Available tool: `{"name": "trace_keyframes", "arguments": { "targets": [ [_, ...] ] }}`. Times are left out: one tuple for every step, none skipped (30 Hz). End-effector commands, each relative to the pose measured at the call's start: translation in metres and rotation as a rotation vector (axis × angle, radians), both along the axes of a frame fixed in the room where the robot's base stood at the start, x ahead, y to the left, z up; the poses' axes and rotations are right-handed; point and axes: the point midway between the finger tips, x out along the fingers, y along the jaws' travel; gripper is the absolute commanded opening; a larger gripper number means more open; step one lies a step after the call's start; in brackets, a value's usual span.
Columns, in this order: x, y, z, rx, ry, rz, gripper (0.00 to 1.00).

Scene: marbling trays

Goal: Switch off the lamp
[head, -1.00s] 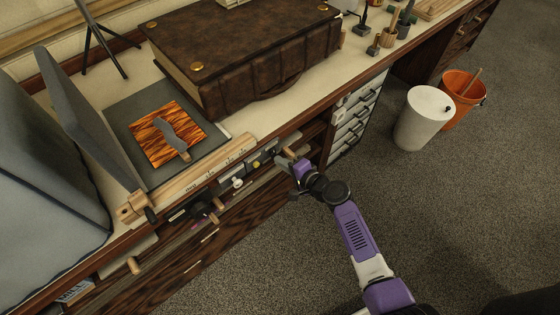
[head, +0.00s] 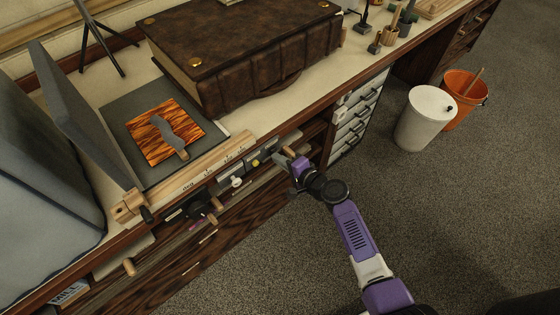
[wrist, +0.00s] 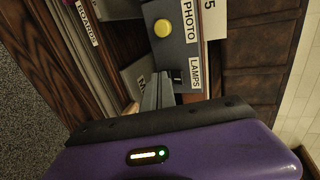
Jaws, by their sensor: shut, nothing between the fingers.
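My gripper (head: 284,157) is shut and empty, at the front edge of the bench by a row of small controls. In the wrist view its grey fingertips (wrist: 158,92) are close to a control box (wrist: 168,18) labelled PHOTO and LAMPS. A small dark switch (wrist: 175,75) sits beside the LAMPS label, just right of the fingertips; I cannot tell whether they touch it. A yellow button (wrist: 162,28) is on the same box and also shows in the head view (head: 256,163). The switch is hidden in the head view. I cannot tell which thing is the lamp or whether it is lit.
A large brown book-like case (head: 245,50) lies on the bench. A patterned orange sheet (head: 150,140) lies on a grey board at left. A white knob (head: 237,182) and a dark knob (head: 200,207) stick out left of my gripper. Open floor (head: 450,210) lies right.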

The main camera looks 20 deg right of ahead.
Motion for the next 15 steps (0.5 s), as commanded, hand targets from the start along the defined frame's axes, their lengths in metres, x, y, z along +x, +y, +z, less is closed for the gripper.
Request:
{"name": "trace_keyframes", "arguments": {
  "targets": [
    [0.0,0.0,0.001,0.0,0.0,0.0,0.0],
    [0.0,0.0,0.001,0.0,0.0,0.0,0.0],
    [0.0,0.0,0.002,0.0,0.0,0.0,0.0],
    [0.0,0.0,0.003,0.0,0.0,0.0,0.0],
    [0.0,0.0,0.004,0.0,0.0,0.0,0.0],
    [0.0,0.0,0.005,0.0,0.0,0.0,0.0],
    [0.0,0.0,0.007,0.0,0.0,0.0,0.0],
    [0.0,0.0,0.008,0.0,0.0,0.0,0.0],
    [0.0,0.0,0.01,0.001,0.0,0.0,0.0],
    [0.0,0.0,0.012,0.001,0.0,0.0,0.0],
    [0.0,0.0,0.013,0.001,0.0,0.0,0.0],
    [0.0,0.0,0.015,0.001,0.0,0.0,0.0],
    [0.0,0.0,0.016,0.002,0.001,-0.001,0.0],
    [0.0,0.0,0.016,0.002,0.001,-0.001,0.0],
    [0.0,0.0,0.017,0.002,0.001,-0.001,0.0]
  ]
}}
